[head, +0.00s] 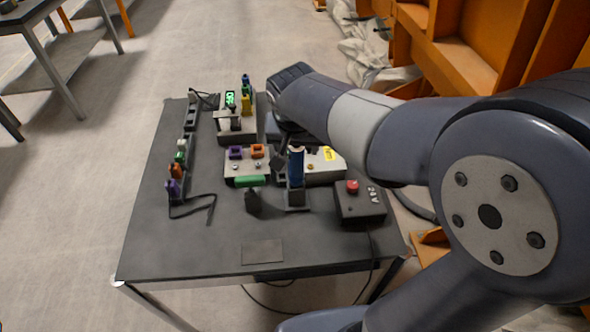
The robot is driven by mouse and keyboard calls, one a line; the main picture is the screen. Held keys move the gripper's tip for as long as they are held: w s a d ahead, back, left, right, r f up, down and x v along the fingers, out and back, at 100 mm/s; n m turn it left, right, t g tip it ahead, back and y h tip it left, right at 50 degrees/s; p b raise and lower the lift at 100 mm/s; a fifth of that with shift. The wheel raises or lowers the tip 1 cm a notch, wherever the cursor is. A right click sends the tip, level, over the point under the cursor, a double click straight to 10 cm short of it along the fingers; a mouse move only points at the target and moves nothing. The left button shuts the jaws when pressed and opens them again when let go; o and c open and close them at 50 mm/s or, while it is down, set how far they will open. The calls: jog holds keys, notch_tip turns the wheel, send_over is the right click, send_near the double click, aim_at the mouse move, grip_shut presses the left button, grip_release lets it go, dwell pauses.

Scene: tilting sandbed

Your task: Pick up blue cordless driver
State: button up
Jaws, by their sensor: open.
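The blue cordless driver (296,167) stands upright in a dark holder (297,199) on the front middle of the grey table. My forearm and wrist hide much of the gripper, so I cannot tell whether the fingers touch the driver.
A control box with a red button (352,186) stands to the right of the holder. A light fixture box (245,168) with coloured blocks lies behind and left. A rack of coloured connectors (180,160) lines the left edge. The table's front left is clear.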

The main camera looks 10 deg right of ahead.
aim_at(296, 155)
jog(key=shift+w+f, duration=0.3)
jog(key=shift+f, duration=0.05)
jog(key=x, duration=0.4)
jog(key=shift+f, duration=0.25)
jog(key=shift+r, duration=0.1)
jog(key=c, duration=1.1)
